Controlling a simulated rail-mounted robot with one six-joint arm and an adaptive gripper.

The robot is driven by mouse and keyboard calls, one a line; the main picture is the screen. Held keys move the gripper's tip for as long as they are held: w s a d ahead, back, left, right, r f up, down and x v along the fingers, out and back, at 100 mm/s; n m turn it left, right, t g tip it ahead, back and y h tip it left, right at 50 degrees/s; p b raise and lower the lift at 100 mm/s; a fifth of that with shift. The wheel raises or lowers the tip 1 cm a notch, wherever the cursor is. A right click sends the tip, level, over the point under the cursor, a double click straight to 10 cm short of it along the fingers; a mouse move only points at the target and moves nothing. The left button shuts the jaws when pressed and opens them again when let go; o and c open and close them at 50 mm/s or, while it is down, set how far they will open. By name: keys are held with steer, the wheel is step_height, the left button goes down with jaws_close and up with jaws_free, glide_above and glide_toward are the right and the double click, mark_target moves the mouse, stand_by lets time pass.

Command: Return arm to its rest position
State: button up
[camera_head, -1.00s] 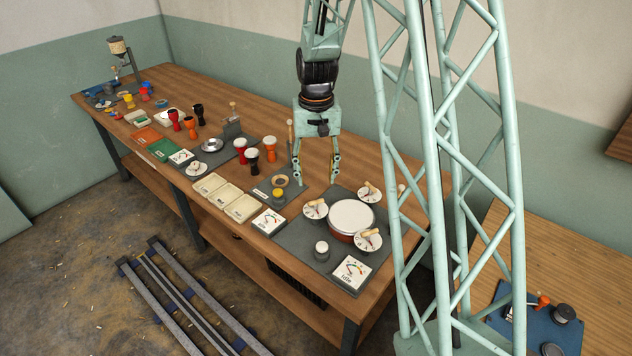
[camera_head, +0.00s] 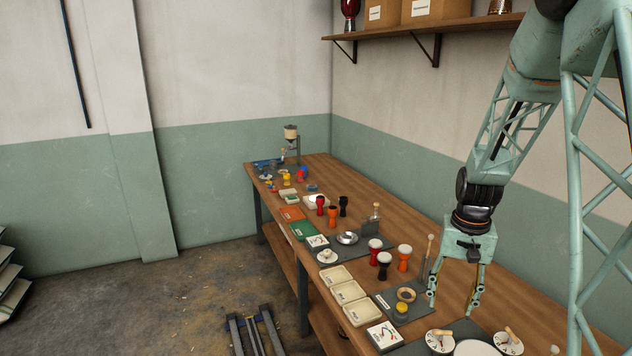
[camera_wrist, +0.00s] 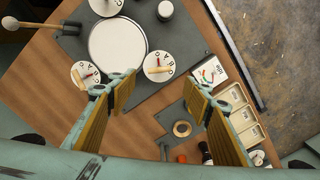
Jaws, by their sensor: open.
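My gripper (camera_head: 453,302) hangs from my pale green arm at the right of the head view, pointing down over the workbench (camera_head: 520,305). Its two yellow-lined fingers are apart with nothing between them. In the wrist view, the open fingers of my gripper (camera_wrist: 160,92) frame bare wood and the edge of a dark mat. A ring-shaped tan piece (camera_head: 406,294) lies on a grey mat to the left of the gripper in the head view. A white round drum top (camera_wrist: 117,43) with small dial discs (camera_wrist: 158,67) around it lies beyond the fingers in the wrist view.
Red, orange and black goblet drums (camera_head: 404,257) stand on the bench left of the gripper. Cream trays (camera_head: 348,292) line the front edge. A mallet (camera_wrist: 30,24) shows in the wrist view. A wall shelf (camera_head: 430,26) with boxes is above. Floor at left is mostly open.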

steer(key=s+a+r+n+t, duration=0.1)
steer(key=s+a+r, duration=0.35)
steer(key=r, duration=0.25)
steer(key=s+a+r+b, duration=0.1)
steer(key=s+a+r, duration=0.2)
steer(key=s+r, duration=0.25)
steer(key=s+a+r+n+t, duration=0.1)
steer(key=s+a+r, duration=0.3)
steer(key=r, duration=0.3)
steer(key=s+a+r+n, duration=0.1)
steer(key=s+a+r, duration=0.1)
steer(key=s, duration=0.6)
steer(key=s+a+r+n+t+b, duration=0.1)
steer(key=s+a+r, duration=0.1)
steer(key=s, duration=0.6)
steer(key=s+a+r+t+b, duration=0.1)
steer(key=s+a+r, duration=0.1)
steer(key=s, duration=0.6)
steer(key=shift+a+r+n, duration=0.3)
steer(key=shift+a+n, duration=0.1)
steer(key=shift+a, duration=0.25)
steer(key=shift+d, duration=0.1)
